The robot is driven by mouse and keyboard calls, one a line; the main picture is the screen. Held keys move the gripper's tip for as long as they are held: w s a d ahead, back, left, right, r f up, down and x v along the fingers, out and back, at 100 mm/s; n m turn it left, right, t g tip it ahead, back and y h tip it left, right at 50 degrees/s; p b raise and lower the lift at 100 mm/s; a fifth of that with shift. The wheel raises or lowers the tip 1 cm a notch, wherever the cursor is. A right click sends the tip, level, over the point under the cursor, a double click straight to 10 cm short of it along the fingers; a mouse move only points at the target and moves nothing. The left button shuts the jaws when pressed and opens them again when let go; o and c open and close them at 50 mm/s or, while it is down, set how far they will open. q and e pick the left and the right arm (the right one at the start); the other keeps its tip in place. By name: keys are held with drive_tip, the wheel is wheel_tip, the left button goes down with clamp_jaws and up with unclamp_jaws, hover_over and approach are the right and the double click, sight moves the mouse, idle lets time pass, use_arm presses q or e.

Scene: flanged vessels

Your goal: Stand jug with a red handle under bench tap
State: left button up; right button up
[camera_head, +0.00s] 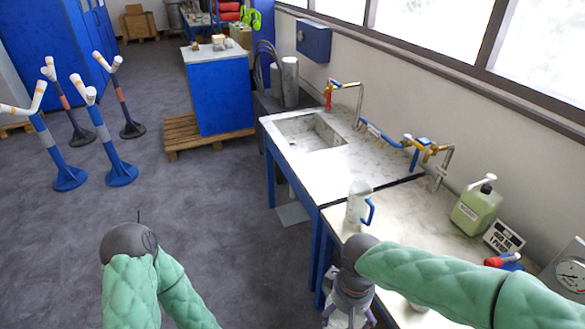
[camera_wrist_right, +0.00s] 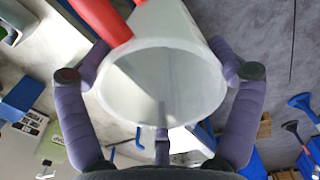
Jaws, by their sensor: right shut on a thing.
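A white jug with a red handle fills the middle of the right wrist view (camera_wrist_right: 160,95), its round open mouth facing the camera. Its red handle (camera_wrist_right: 100,18) sticks out at upper left. My right gripper (camera_head: 350,312) is shut on this jug, a purple finger on each side of it. In the head view the gripper points down at the bench's near left edge, and the jug is mostly hidden below it. A bench tap (camera_head: 441,168) with yellow and blue fittings stands at the wall side of the near bench. My left gripper is out of view; only my left arm shows.
A white jug with a blue handle (camera_head: 358,203) stands on the near bench (camera_head: 410,212). A green pump bottle (camera_head: 476,208), a sign (camera_head: 503,237) and a gauge (camera_head: 571,274) line the wall side. A sink (camera_head: 310,132) with another tap (camera_head: 345,86) lies beyond. Bench surface before the bench tap is clear.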

use_arm(q)
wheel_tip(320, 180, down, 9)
drive_tip(key=b, duration=0.8)
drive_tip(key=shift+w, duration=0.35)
use_arm(e)
drive_tip(key=w+d+f+m, duration=0.2)
drive_tip(key=w+f, duration=0.4)
drive_tip(key=f, duration=0.4)
drive_tip(key=w+d+f+m, duration=0.2)
drive_tip(key=w+d+f, duration=0.2)
drive_tip(key=f, duration=0.7)
drive_tip(key=w, duration=0.2)
drive_tip(key=shift+w, duration=0.4)
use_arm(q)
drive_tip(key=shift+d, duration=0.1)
